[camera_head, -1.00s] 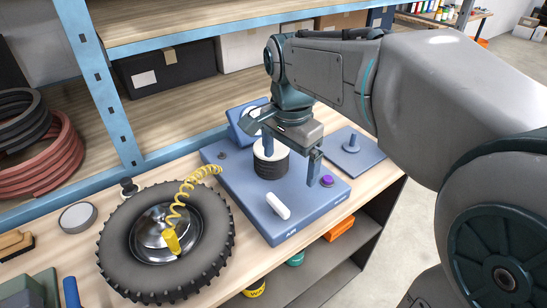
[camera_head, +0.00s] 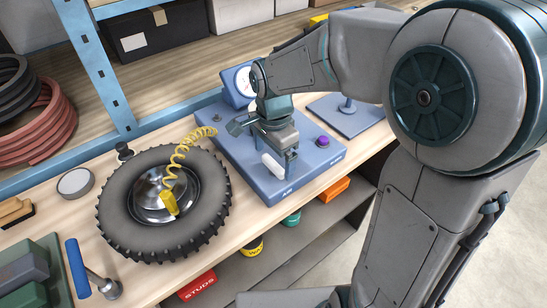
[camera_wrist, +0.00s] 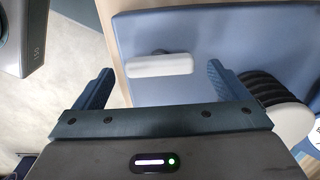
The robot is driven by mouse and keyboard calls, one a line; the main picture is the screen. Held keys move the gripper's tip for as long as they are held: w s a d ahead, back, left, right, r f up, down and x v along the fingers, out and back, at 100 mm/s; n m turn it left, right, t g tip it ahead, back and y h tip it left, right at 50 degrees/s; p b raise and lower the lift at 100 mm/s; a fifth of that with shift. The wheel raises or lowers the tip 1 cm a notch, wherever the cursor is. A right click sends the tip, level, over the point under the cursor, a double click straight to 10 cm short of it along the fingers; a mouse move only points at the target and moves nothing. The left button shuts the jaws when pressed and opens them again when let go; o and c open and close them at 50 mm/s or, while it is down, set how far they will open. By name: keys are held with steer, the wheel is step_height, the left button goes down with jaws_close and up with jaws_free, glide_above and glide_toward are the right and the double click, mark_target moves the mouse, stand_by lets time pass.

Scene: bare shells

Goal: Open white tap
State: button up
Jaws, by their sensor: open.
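The white tap (camera_head: 273,166) is a short white bar on the blue base unit (camera_head: 262,188), close to its front left edge. It also shows in the wrist view as a white bar (camera_wrist: 160,65) lying across the picture. My gripper (camera_head: 264,146) is above the base unit, right by the tap, and partly covers the view of it. In the wrist view the two blue fingers of my gripper (camera_wrist: 160,72) are spread, one on each side of the bar, with nothing held. I cannot tell how high the fingertips are above the tap.
A black ribbed stack with a white top (camera_wrist: 275,95) stands right of the fingers in the wrist view. The base carries a gauge (camera_head: 240,85) and a purple button (camera_head: 322,141). A tyre (camera_head: 165,200) with a yellow coiled hose (camera_head: 182,150) lies to the left.

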steer(key=shift+f, duration=0.8)
steer(key=c, duration=1)
